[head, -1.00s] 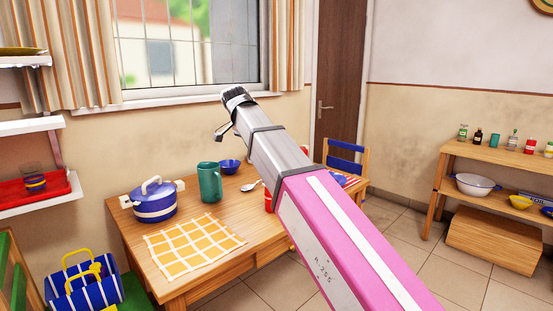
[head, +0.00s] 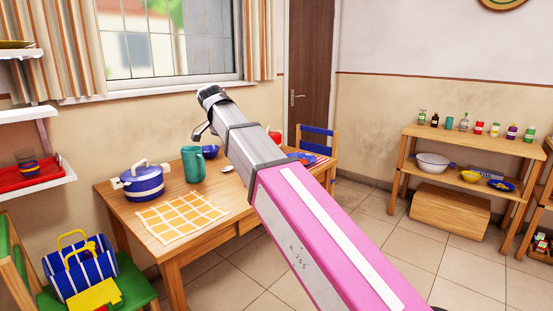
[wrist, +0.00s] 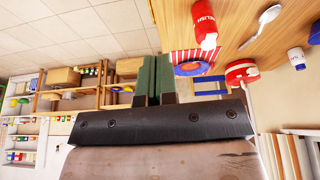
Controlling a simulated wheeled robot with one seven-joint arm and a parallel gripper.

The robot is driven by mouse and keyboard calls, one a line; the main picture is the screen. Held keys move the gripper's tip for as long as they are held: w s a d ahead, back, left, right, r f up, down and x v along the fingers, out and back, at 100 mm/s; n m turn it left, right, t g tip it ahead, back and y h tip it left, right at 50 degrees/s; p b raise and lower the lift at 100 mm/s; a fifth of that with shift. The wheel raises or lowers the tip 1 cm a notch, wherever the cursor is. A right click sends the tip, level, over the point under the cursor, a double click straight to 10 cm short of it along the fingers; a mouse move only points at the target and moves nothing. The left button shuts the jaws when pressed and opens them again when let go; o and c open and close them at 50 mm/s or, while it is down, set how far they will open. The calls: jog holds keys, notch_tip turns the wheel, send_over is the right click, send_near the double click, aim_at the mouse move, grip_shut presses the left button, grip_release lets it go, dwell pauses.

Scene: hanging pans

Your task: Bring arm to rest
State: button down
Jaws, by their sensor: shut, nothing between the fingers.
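My pink and grey arm (head: 310,220) reaches up and away, past the wooden table, with its far end against the wall below the window in the head view. The fingertips are hard to make out there. In the wrist view, the two green fingers of my gripper (wrist: 153,78) are together with nothing between them. The gripper is apart from the table and the things on it.
The wooden table (head: 240,206) holds a blue pot (head: 142,184), a green jug (head: 193,165) and a yellow checked cloth (head: 181,216). A blue chair (head: 318,143) stands behind it. A wooden shelf (head: 462,139) stands right. Tiled floor (head: 375,225) between is open.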

jog(key=d+f+n+g+y, duration=0.1)
jog(key=d+f+n, duration=0.1)
jog(key=d+f, duration=0.9)
jog(key=d+f+n+g, duration=0.1)
jog(key=d+f+n, duration=0.1)
jog(key=d+f, duration=0.95)
jog(key=s+d+f+n, duration=0.1)
jog(key=s+d+f, duration=0.3)
jog(key=f, duration=0.4)
jog(key=s+d+f+n+y, duration=0.1)
jog(key=s+d+f, duration=0.3)
jog(key=f, duration=0.3)
jog(key=s+d+f+n+g, duration=0.1)
jog(key=s+d+f, duration=0.3)
jog(key=f, duration=0.4)
jog(key=shift+s+d+f+n+y, duration=0.3)
jog(key=shift+d+f+n+y, duration=0.05)
jog(key=shift+n+y, duration=0.05)
